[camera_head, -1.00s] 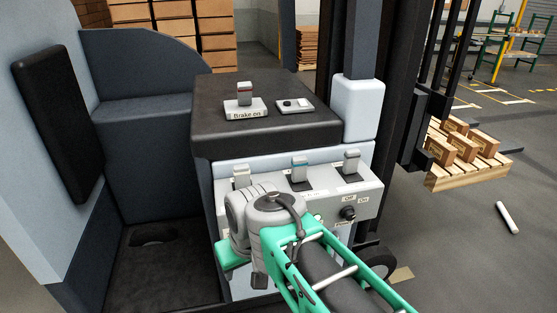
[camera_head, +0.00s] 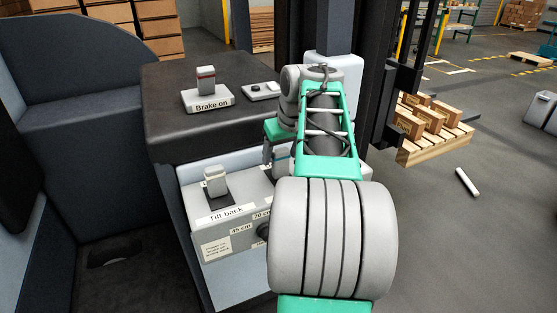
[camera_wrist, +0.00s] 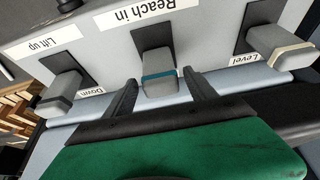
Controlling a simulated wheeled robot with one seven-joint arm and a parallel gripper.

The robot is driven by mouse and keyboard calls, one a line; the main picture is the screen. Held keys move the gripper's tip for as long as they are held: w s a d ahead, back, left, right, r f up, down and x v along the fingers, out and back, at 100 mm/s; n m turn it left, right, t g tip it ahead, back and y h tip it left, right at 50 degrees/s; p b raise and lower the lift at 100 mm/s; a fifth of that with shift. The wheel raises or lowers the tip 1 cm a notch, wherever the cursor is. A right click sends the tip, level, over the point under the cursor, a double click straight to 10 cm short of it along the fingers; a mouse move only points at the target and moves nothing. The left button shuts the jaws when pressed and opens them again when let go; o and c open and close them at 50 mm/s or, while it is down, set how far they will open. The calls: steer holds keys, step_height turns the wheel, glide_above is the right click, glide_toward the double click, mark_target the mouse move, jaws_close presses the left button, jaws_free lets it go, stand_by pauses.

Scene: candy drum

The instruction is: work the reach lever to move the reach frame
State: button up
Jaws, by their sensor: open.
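The reach lever (camera_wrist: 160,75), grey with a teal band, stands below a "Reach in" label in the wrist view. My gripper (camera_wrist: 161,84) is open, with one dark finger on each side of the lever; I cannot tell whether either touches it. In the head view my gripper (camera_head: 268,152) hangs over the lever panel, and the reach lever (camera_head: 281,160) is mostly hidden behind my arm. The dark mast (camera_head: 395,60) stands at the right, with a loaded pallet (camera_head: 430,150) in front of it. Which part is the reach frame is unclear.
The lift lever (camera_wrist: 62,90) and the tilt lever (camera_wrist: 278,48) flank the reach lever. The tilt lever also shows in the head view (camera_head: 216,183). A "Brake on" switch (camera_head: 206,88) sits on the black console top. A white cylinder (camera_head: 467,182) lies on the floor.

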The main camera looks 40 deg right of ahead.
mark_target(279, 159)
steer(key=x, duration=0.3)
steer(key=shift+w+f, duration=0.1)
steer(key=shift+c, duration=0.4)
jaws_close()
stand_by(0.5)
